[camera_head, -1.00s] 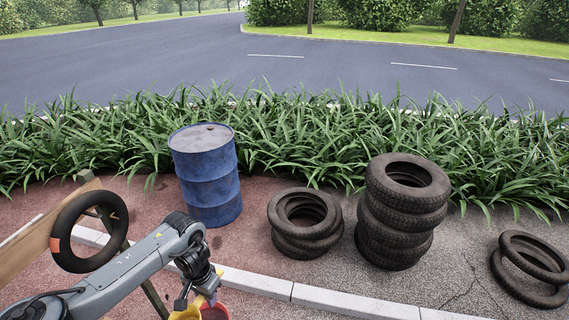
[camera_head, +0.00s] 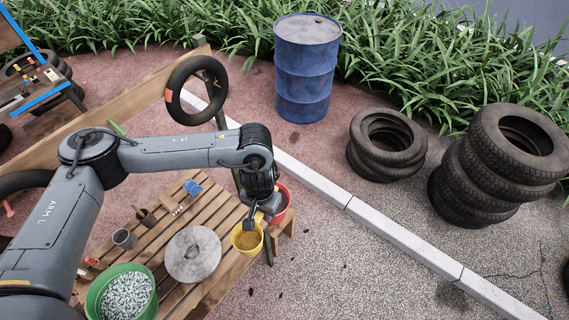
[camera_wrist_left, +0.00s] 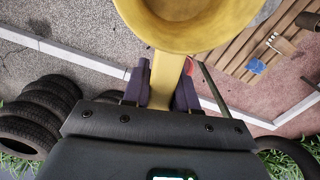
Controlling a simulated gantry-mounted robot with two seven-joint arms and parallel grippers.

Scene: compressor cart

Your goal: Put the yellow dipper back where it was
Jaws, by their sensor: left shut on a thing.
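The yellow dipper (camera_head: 246,240) hangs from my left gripper (camera_head: 262,212) near the right end of the slatted wooden bench. My left gripper is shut on the dipper's handle. In the left wrist view the dark fingers (camera_wrist_left: 161,92) clasp the yellow handle, and the dipper's round bowl (camera_wrist_left: 188,42) is cut off by the top edge. A red bucket (camera_head: 283,200) stands just behind the dipper, partly hidden by my gripper. I cannot tell the gap between dipper and bench. My right gripper is not in view.
The bench (camera_head: 222,262) carries a green tub (camera_head: 101,296) of pebbles, a round grey lid (camera_head: 193,255), a metal cup (camera_head: 124,239) and a blue item (camera_head: 192,188). A hanging tyre (camera_head: 172,92), a blue drum (camera_head: 305,75) and stacked tyres (camera_head: 387,145) stand beyond.

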